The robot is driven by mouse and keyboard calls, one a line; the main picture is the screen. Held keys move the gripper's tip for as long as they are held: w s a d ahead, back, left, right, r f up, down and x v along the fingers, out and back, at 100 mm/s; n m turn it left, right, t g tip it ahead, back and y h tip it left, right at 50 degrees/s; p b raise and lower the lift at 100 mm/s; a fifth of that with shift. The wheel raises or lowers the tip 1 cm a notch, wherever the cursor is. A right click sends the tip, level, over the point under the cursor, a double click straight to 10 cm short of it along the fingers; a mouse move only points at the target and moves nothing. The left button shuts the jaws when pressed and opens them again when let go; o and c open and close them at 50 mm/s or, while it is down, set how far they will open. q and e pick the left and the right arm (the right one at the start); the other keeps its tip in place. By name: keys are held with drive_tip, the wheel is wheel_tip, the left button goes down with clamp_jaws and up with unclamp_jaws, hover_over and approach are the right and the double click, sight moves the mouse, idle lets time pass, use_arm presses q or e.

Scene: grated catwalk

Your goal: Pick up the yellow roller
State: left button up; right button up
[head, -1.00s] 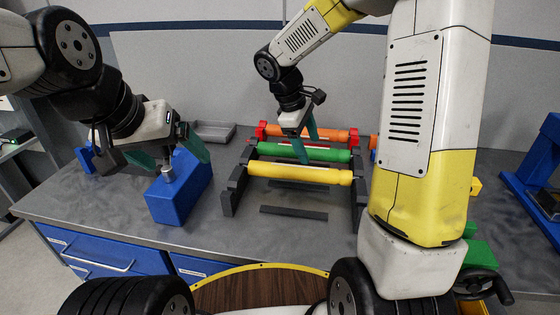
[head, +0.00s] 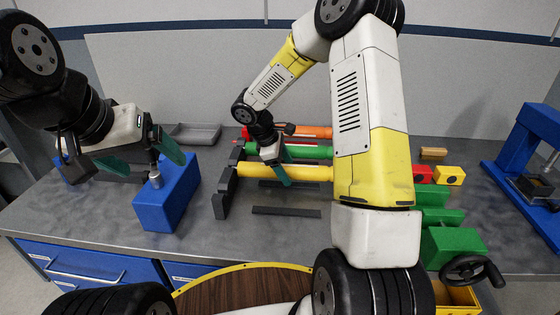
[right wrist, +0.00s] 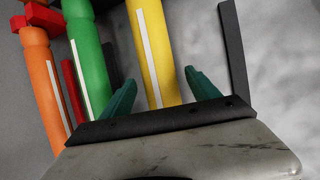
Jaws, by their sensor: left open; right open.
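The yellow roller (head: 310,173) lies on a dark rack, nearest of the rollers, in front of the green roller (head: 312,152) and the orange roller (head: 312,132). My right gripper (head: 277,172) is open and over the yellow roller, left of its middle. In the right wrist view the yellow roller (right wrist: 155,45) runs between the two teal fingertips (right wrist: 158,85), one on each side; contact cannot be told. My right arm hides the roller's right end in the head view. My left gripper (head: 143,160) is open above a blue block (head: 168,200).
A metal fitting (head: 155,178) stands on the blue block, close to my left fingers. A grey tray (head: 194,133) lies at the back. A dark bar (head: 286,211) lies in front of the rack. Green parts and a blue frame (head: 530,150) stand at right.

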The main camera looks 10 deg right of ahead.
drive_tip(key=shift+d+f, duration=0.1)
drive_tip(key=shift+f, duration=0.1)
clamp_jaws()
idle(0.4)
